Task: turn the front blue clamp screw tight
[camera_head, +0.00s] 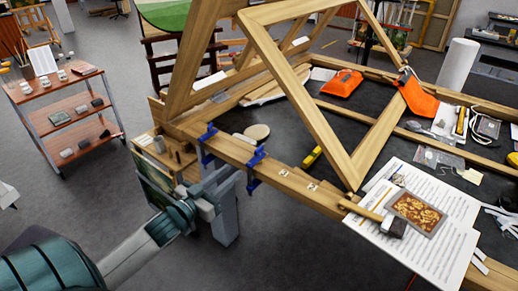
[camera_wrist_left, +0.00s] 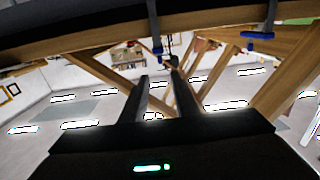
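Two blue clamps grip the near wooden beam: one at the left (camera_head: 207,145) and one further right (camera_head: 254,166), nearer the camera. I cannot tell for certain which is the front one. My left gripper (camera_head: 232,180) is below and in front of the beam, near the right clamp's lower end. In the left wrist view, my left gripper (camera_wrist_left: 164,78) has its two dark fingers apart, with nothing held between them. A blue clamp part (camera_wrist_left: 157,50) and a dark screw end (camera_wrist_left: 172,61) show just beyond the fingertips; contact is unclear. Another blue clamp part (camera_wrist_left: 258,36) is at the upper right.
The wooden beam (camera_head: 320,197) edges a dark work surface. A hammer (camera_head: 390,223), printed sheets (camera_head: 440,245) and a gilt fragment (camera_head: 417,213) lie at the right. A shelf cart (camera_head: 75,110) stands at the left.

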